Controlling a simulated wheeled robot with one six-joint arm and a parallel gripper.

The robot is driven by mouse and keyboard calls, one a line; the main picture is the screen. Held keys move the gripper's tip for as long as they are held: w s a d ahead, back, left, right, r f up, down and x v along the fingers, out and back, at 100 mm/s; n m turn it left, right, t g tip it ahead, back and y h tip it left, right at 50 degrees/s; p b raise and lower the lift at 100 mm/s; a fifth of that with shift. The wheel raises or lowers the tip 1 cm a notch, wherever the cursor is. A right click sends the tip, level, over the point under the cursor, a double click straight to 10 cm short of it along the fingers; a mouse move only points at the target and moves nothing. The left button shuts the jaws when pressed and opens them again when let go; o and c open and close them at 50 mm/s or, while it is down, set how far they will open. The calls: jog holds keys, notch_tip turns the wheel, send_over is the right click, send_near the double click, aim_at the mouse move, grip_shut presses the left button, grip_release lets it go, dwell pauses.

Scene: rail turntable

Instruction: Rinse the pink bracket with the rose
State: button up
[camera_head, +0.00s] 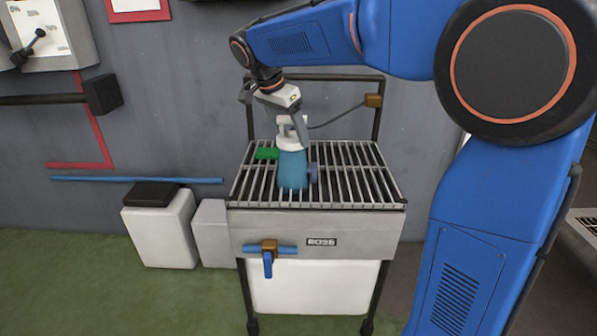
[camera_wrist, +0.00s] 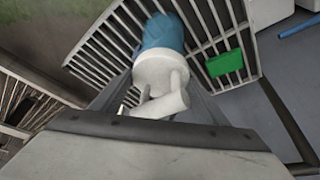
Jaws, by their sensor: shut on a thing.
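My gripper (camera_head: 290,112) is shut on the white rose (camera_head: 290,135) and holds it over the slatted rack of the wash stand (camera_head: 318,232). In the wrist view the rose (camera_wrist: 160,82) sits between my fingers, its head facing the rack. A blue, water-like column (camera_head: 292,172) reaches from the rose down to the slats; it also shows in the wrist view (camera_wrist: 163,32). I make out no pink bracket in either view; whether the blue column hides it, I cannot tell. A green block (camera_head: 266,153) lies left of the column, and a small blue-grey piece (camera_head: 313,173) is at its right.
A thin hose runs from near my gripper to a brown fitting (camera_head: 373,100) on the rear frame. A blue valve lever (camera_head: 268,266) hangs down on the stand's front. White containers (camera_head: 160,228) stand at the left. The rack's right side is clear.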

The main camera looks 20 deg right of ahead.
jog(key=shift+s+d, duration=0.3)
jog(key=shift+d, duration=0.5)
jog(key=shift+d, duration=0.15)
jog(key=d, duration=0.1)
jog(key=s+d, duration=0.1)
jog(key=shift+d, duration=0.3)
jog(key=shift+w+a, duration=0.1)
jog(key=shift+w+a, duration=0.2)
jog(key=shift+a, duration=0.5)
jog(key=shift+w+a, duration=0.2)
jog(key=shift+a, duration=0.45)
jog(key=shift+w+a, duration=0.1)
jog(key=shift+a, duration=0.1)
jog(key=shift+w+a, duration=0.2)
jog(key=shift+a, duration=0.4)
jog(key=shift+w+a, duration=0.2)
jog(key=shift+a, duration=0.4)
